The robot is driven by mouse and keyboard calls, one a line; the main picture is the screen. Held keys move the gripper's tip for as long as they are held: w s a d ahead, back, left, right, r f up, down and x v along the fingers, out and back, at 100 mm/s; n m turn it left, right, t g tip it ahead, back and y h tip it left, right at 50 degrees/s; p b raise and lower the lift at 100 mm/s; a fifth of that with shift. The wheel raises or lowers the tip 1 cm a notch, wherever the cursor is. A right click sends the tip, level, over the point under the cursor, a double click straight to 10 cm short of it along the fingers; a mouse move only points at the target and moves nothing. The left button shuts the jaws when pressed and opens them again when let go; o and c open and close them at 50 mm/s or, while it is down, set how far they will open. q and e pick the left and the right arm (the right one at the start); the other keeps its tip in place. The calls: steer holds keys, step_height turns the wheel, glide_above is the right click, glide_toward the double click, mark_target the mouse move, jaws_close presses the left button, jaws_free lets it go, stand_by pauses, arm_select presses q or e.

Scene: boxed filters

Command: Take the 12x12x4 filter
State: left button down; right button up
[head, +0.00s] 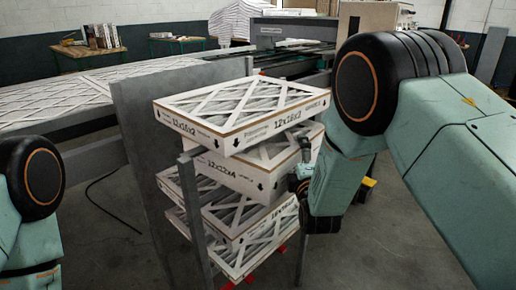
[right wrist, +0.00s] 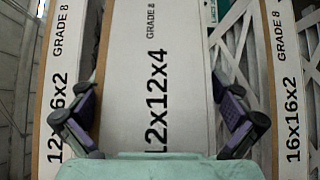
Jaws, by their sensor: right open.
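The 12x12x4 filter (head: 222,172) is a white box with a lattice top, second from the top of the stack in the head view. Its printed face (right wrist: 150,85) fills the middle of the right wrist view. My right gripper (right wrist: 158,112) is open, one finger at each long edge of this face; I cannot tell whether they touch it. In the head view my right gripper (head: 299,188) is at the stack's right side, partly hidden by my arm. My left gripper is out of view; only part of my left arm shows.
The 12x16x2 filter (head: 240,112) lies directly above. A 16x16x2 filter (right wrist: 292,100) is on the other side, with other filters lower down. Grey posts and a grey panel (head: 140,150) flank the stack. A conveyor with filters (head: 60,100) runs behind at left.

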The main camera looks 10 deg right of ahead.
steer(key=shift+s+a+r, duration=0.15)
steer(key=shift+a, duration=0.1)
steer(key=c, duration=0.4)
steer(key=shift+d, duration=0.2)
steer(key=c, duration=0.5)
steer(key=shift+a, duration=0.1)
steer(key=shift+c, duration=1)
steer(key=shift+r, duration=0.15)
